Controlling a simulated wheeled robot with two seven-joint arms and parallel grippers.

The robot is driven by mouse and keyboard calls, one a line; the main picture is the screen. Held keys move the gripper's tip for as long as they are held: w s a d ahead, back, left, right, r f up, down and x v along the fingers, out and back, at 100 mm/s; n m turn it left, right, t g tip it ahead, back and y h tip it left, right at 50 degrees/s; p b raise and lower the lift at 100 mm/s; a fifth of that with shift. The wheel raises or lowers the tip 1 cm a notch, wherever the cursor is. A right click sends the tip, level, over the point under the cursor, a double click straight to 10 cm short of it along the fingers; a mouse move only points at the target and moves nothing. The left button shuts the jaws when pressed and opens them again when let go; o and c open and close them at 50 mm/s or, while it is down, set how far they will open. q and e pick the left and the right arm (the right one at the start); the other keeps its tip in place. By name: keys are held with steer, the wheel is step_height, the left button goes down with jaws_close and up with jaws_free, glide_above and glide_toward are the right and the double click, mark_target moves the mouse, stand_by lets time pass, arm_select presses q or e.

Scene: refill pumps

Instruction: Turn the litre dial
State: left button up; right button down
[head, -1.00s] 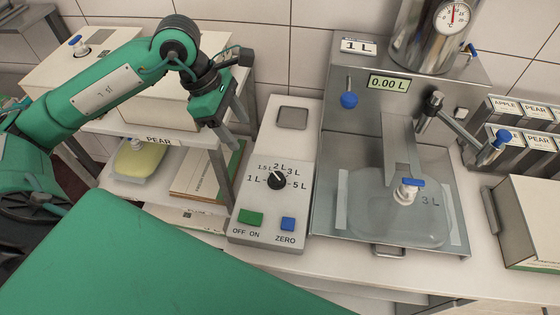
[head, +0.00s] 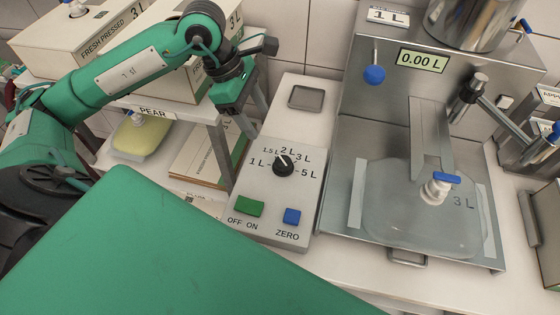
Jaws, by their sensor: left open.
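The litre dial (head: 284,165) is a round black knob with a white pointer on a light grey control box (head: 300,108). Labels 1 L, 1.5 L, 2 L, 3 L and 5 L ring it. Its pointer tilts up and left, between the 1.5 L and 2 L labels. My left gripper (head: 246,128) is open and empty, up and left of the dial and apart from it, near the box's left edge. My right gripper is not in view.
Below the dial are a green OFF/ON switch (head: 249,208) and a blue ZERO button (head: 291,216). A steel filling machine (head: 345,125) with a 0.00 L display (head: 422,61) holds a clear 3 L bag (head: 400,215). A shelf (head: 205,112) with boxes stands left.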

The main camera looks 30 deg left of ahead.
mark_target(282, 161)
arm_select(q)
steer(key=p+x, duration=0.3)
steer(key=x, duration=1.1)
steer(key=c, duration=1)
